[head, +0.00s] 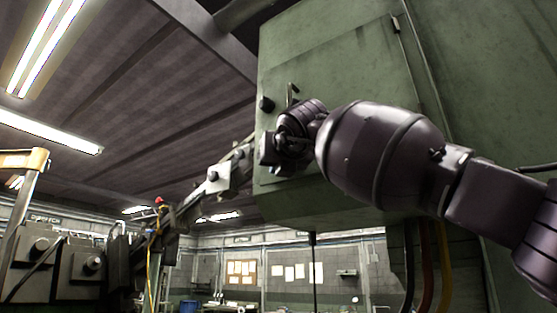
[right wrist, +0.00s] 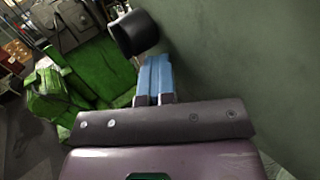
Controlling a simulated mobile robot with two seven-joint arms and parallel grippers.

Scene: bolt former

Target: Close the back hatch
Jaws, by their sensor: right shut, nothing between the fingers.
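The hatch (head: 345,80) is a green metal panel on the front of a large green cabinet, with a hinge near its upper right. A black knob (head: 266,104) and a small bent handle (head: 291,93) are at its left edge. The panel looks about flush with the cabinet; I cannot tell whether it is fully shut. My right gripper (head: 268,150) is in front of the panel's left edge, below the knob. In the right wrist view its blue fingers (right wrist: 154,76) are together and empty, close to the black knob (right wrist: 133,33) and the green surface. Contact is unclear. My left gripper is out of view.
The green cabinet (head: 455,75) continues to the right behind my right arm. Cables (head: 426,265) hang below it. Grey machinery (head: 65,265) stands at the lower left.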

